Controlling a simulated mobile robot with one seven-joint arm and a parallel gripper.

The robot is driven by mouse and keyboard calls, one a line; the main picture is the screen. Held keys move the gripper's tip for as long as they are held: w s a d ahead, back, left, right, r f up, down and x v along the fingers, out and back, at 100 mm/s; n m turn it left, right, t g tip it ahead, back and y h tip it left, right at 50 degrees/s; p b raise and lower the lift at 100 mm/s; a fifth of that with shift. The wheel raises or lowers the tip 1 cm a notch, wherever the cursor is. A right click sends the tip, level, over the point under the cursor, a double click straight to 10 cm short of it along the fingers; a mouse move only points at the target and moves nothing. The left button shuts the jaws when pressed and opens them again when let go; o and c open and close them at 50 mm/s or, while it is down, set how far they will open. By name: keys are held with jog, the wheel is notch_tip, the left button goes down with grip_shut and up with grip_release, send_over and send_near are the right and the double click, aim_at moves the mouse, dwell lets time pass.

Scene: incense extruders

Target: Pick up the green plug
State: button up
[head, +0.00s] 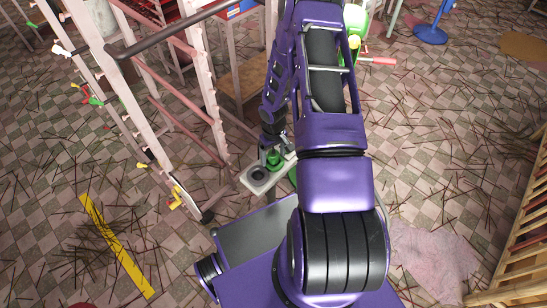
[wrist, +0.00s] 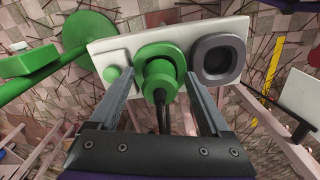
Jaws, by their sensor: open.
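The green plug (wrist: 159,82) sits in a green socket ring (wrist: 160,50) on a pale plate, with a dark cable running from it toward my gripper. My gripper (wrist: 160,88) is open, with one finger on each side of the plug; I cannot tell whether either finger touches it. In the head view my gripper (head: 271,148) is over the pale plate (head: 262,187), with the green plug (head: 273,160) partly hidden by it.
A grey empty ring socket (wrist: 218,58) and a small green button (wrist: 112,74) flank the green socket. A pale metal rack (head: 150,130) stands left of my arm. Thin sticks litter the tiled floor, and a wooden slatted frame (head: 520,240) is at right.

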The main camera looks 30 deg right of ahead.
grip_shut()
dwell(0.3)
jog(key=shift+r, duration=0.15)
